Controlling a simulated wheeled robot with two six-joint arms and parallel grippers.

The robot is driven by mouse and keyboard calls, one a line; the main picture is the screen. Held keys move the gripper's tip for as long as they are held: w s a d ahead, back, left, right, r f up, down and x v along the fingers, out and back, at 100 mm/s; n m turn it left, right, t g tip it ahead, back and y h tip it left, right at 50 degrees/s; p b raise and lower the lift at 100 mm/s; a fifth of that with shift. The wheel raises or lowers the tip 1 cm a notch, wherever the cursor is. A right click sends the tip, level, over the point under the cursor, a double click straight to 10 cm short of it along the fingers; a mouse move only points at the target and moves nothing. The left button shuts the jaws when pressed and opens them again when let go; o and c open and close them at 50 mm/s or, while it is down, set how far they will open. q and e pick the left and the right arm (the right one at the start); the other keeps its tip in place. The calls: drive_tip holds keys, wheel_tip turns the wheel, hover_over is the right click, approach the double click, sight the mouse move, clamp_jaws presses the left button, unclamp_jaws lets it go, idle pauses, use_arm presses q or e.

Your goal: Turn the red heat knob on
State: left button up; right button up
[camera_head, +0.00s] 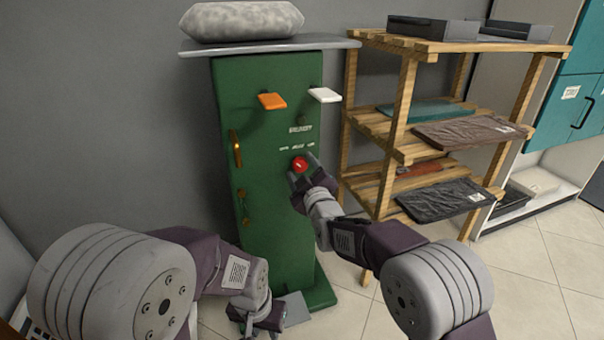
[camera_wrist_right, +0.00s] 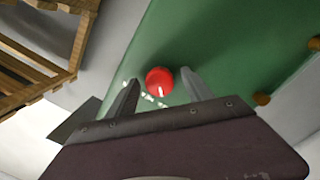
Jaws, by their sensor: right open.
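The red heat knob (camera_head: 300,165) is a round red dial on the front of the green cabinet (camera_head: 270,230), below small white lettering. In the right wrist view the knob (camera_wrist_right: 159,80) shows a white pointer mark and lies between my right gripper's two fingertips. My right gripper (camera_head: 302,170) is open, with its fingers on either side of the knob; I cannot tell whether they touch it. My left gripper (camera_head: 262,318) is low in front of the cabinet's base, away from the knob; its jaw state is unclear.
An orange lever (camera_head: 272,101) and a white lever (camera_head: 325,95) stick out above the knob. A brass handle (camera_head: 236,148) is on the cabinet's left. A wooden shelf (camera_head: 400,110) with folded cloths stands close to its right. A grey padded bundle (camera_head: 243,20) lies on top.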

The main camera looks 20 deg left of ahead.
drive_tip(key=shift+w, duration=0.1)
clamp_jaws()
